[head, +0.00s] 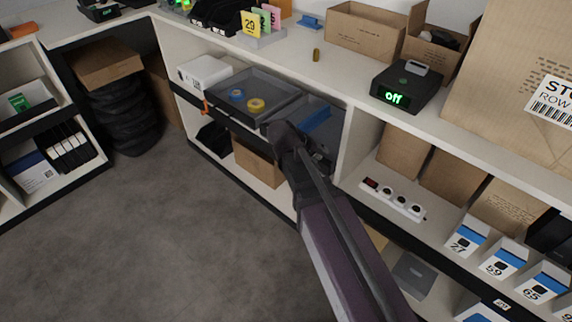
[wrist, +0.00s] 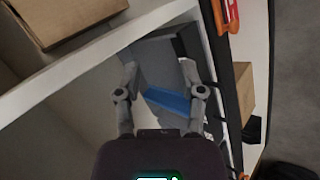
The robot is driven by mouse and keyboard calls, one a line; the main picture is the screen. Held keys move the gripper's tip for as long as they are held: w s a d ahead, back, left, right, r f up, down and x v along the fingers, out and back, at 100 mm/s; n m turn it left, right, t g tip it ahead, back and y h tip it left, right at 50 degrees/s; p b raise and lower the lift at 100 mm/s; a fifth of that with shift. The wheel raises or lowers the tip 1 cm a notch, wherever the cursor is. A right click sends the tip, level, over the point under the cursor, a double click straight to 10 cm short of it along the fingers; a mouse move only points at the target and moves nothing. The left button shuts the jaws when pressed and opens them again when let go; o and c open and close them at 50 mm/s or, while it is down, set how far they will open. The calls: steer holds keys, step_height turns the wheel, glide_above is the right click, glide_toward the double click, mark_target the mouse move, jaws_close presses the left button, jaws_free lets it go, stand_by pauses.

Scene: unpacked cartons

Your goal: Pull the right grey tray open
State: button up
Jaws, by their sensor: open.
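The right grey tray (head: 334,127) sits on the upper shelf under the counter, with a blue item (head: 316,119) in it. My gripper (head: 281,130) is at its front and hides part of it. In the wrist view the open gripper (wrist: 159,72) has its fingers apart, with the grey tray (wrist: 157,58) and the blue item (wrist: 168,101) showing between and beyond them. I cannot tell whether the fingers touch the tray. The left grey tray (head: 222,86) is beside it and holds a blue roll (head: 236,94) and a yellow roll (head: 256,104).
A black device reading "off" (head: 406,88) stands on the counter above right. A white power strip (head: 394,199) lies on the right shelf. A cardboard box (head: 259,164) is on the shelf below the trays. The grey floor (head: 150,240) in front is clear.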

steer(key=w+a+f+n+t+h+b, duration=0.1)
steer(key=a+f+t+b, duration=0.3)
steer(key=a+b, duration=0.6)
steer(key=w+a+f+n+t+h+b, duration=0.1)
steer(key=w+a+f+n+t+b, duration=0.2)
steer(key=a+f+b, duration=0.5)
steer(key=shift+a+n+t+b, duration=0.4)
steer(key=shift+a+n+b, duration=0.2)
steer(key=shift+a+b, duration=0.55)
steer(key=shift+b+x, duration=1.35)
steer(key=shift+x, duration=5.5)
steer(key=shift+d+r, duration=0.1)
steer(key=shift+r, duration=0.05)
